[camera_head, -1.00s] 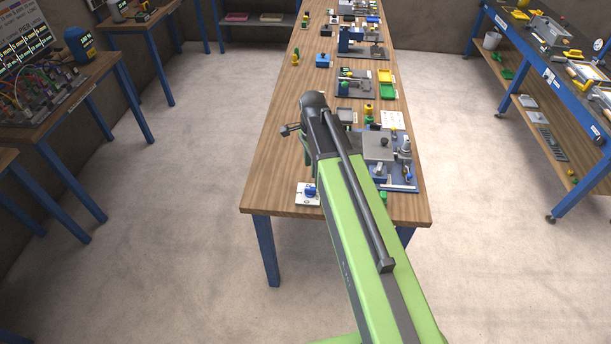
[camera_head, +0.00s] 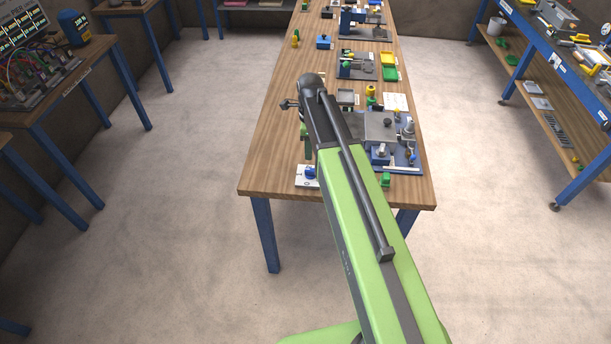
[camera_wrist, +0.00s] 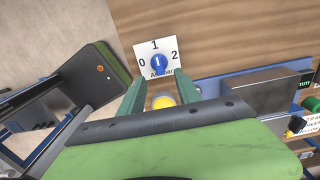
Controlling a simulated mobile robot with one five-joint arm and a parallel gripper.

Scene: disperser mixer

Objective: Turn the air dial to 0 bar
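The air dial is a small blue knob (camera_wrist: 158,62) on a white plate (camera_wrist: 141,51) marked 0, 1 and 2. Its white mark points up toward the 1. In the head view the plate (camera_head: 301,182) lies at the table's near edge, with the blue knob (camera_head: 310,173) partly beside my arm. In the wrist view my gripper (camera_wrist: 160,77) has its two green fingers apart, one on each side below the knob. I cannot tell whether they touch it. A yellow round part (camera_wrist: 162,102) shows between the fingers. In the head view my arm hides most of the gripper.
A mixer unit on a blue base (camera_head: 402,171) stands right of my arm, with a green block (camera_head: 386,180) at its near side. A white sheet (camera_head: 396,102) and more devices lie farther along the wooden table (camera_head: 262,165). The table's left strip is mostly clear.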

